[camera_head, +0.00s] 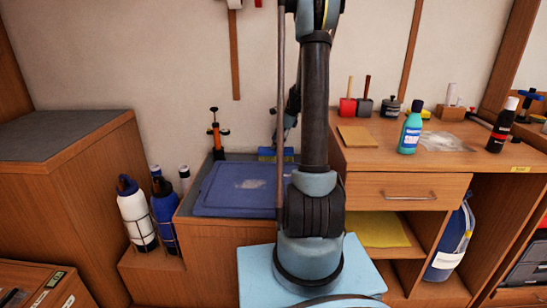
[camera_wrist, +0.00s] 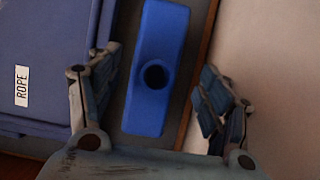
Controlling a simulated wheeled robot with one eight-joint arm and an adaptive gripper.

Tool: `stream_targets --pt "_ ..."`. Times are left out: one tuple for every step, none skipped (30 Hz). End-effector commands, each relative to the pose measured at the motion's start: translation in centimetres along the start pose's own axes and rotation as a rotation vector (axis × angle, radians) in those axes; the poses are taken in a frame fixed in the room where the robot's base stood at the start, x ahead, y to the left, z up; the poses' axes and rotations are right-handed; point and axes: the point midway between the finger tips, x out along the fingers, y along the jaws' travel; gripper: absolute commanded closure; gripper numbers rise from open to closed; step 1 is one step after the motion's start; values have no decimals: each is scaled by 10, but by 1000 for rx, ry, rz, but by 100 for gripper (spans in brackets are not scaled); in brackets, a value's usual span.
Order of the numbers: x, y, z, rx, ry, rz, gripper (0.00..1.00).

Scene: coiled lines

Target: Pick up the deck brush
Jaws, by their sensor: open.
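The deck brush appears as a blue block (camera_wrist: 160,40) with a round dark hole in the wrist view. It lies lengthwise between the two fingers of my gripper (camera_wrist: 158,88), with a gap on the right and a narrower one on the left. My gripper is open and holds nothing. In the head view, a strip of blue (camera_head: 268,153) that seems to be the brush shows at the back of the low counter, partly behind my arm. My gripper (camera_head: 281,140) is there too, largely hidden. Bristles are not visible.
A blue box lid labelled ROPE (camera_wrist: 35,50) lies close left of the brush; it is on the low counter in the head view (camera_head: 225,190). The wall (camera_wrist: 280,70) is close on the right. A thin grey pole (camera_head: 281,100) stands beside my arm. An orange-black pump (camera_head: 217,130) stands left.

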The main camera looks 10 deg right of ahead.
Motion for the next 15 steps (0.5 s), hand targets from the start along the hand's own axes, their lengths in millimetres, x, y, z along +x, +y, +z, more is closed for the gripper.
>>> stream_targets --pt "2 0 0 0 0 0 28" --pt "4 0 0 -1 0 0 28" --pt "6 0 0 -1 0 0 28" --pt "9 0 1 -1 0 0 28" --pt "12 0 1 -2 0 1 28" --pt "18 1 2 -2 0 1 28" --pt "22 1 2 -3 0 1 28" --pt "26 2 2 -3 0 1 28" --pt "32 2 2 -3 0 1 28" --pt "36 2 2 -2 0 0 28" --pt "40 2 2 -2 0 0 28" --pt "44 2 2 -1 0 0 28" --pt "46 2 2 -1 0 0 28" --pt "49 2 2 -1 0 0 28" --pt "51 2 2 -1 0 0 28"
